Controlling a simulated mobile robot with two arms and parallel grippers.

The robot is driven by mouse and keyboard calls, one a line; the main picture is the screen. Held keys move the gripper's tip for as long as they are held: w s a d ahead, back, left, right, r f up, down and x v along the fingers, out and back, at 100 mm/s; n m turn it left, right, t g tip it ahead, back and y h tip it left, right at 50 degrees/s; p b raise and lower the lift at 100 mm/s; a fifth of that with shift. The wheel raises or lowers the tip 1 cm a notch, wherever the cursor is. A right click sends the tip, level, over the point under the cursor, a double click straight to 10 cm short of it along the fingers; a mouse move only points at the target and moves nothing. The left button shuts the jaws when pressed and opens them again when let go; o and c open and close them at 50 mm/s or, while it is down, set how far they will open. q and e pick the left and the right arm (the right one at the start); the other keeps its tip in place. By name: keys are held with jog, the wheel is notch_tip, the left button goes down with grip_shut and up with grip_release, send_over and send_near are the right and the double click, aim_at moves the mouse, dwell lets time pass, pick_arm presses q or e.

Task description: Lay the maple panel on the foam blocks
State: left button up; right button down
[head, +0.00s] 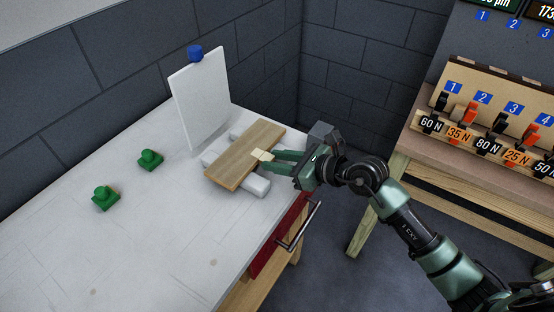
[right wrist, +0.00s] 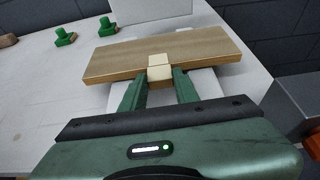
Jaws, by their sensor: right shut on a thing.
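The maple panel (head: 245,152) is a light brown wooden board lying level over the white foam blocks (head: 256,186), whose ends stick out from under it. I cannot tell whether it rests on them or hangs just above. A pale tab (head: 261,154) sits at the panel's near side. My right gripper (head: 270,160) is shut on this tab. In the right wrist view the panel (right wrist: 205,48) stretches across beyond the fingers, with the tab (right wrist: 159,68) between them. My left gripper is not in view.
A white upright board (head: 200,100) with a blue knob (head: 195,54) stands behind the panel. Two green knobbed pieces (head: 105,198) (head: 150,159) sit at left on the white tabletop (head: 150,240). A rack of labelled clamps (head: 490,125) stands at right. The table's front left is clear.

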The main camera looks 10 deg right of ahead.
jog(key=shift+f, duration=0.15)
dwell(0.5)
jog(key=c, duration=1)
grip_release()
jog(key=shift+o, duration=0.2)
jog(key=b+v, duration=0.1)
jog(key=v, duration=0.7)
jog(key=shift+a, duration=0.1)
